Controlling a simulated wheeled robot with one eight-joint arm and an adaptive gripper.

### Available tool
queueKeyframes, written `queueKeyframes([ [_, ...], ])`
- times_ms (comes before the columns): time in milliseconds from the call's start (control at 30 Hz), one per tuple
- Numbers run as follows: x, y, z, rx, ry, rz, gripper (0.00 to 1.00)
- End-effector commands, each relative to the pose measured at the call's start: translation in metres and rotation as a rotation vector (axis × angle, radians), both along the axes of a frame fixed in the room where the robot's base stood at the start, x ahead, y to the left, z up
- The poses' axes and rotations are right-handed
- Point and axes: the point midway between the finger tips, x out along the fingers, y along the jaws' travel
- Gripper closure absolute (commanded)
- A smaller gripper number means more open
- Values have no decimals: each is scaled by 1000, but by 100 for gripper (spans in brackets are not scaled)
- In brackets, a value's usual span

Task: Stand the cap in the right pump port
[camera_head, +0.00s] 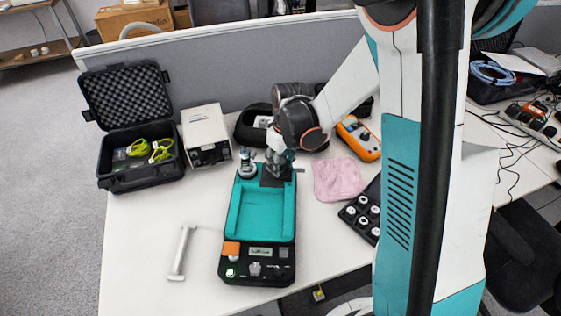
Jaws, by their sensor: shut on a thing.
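A black calibration unit with a teal tray (262,210) stands on the white table in the head view. A grey metallic fitting (246,162) stands upright at its back left corner. My gripper (273,172) points down over the back right part of the unit, just right of that fitting. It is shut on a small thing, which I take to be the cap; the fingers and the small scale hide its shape. The right pump port is hidden under my gripper, so I cannot tell whether the cap touches it.
An open black case (135,185) and a white box (205,135) stand at left. A pink cloth (338,180), an orange meter (358,138) and a black tray of round parts (348,212) lie at right. A white handle (182,252) lies front left, with bare table around it.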

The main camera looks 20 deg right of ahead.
Motion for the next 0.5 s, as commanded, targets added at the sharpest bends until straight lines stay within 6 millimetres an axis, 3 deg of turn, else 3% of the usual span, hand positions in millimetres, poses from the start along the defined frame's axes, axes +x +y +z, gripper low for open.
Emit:
queueKeyframes([
  [167,-5,0,-6,0,12,1,100],
  [200,-5,0,-6,0,12,1,55],
  [300,-5,0,-6,-1,11,1,32],
  [500,-4,0,-5,-1,9,0,31],
])
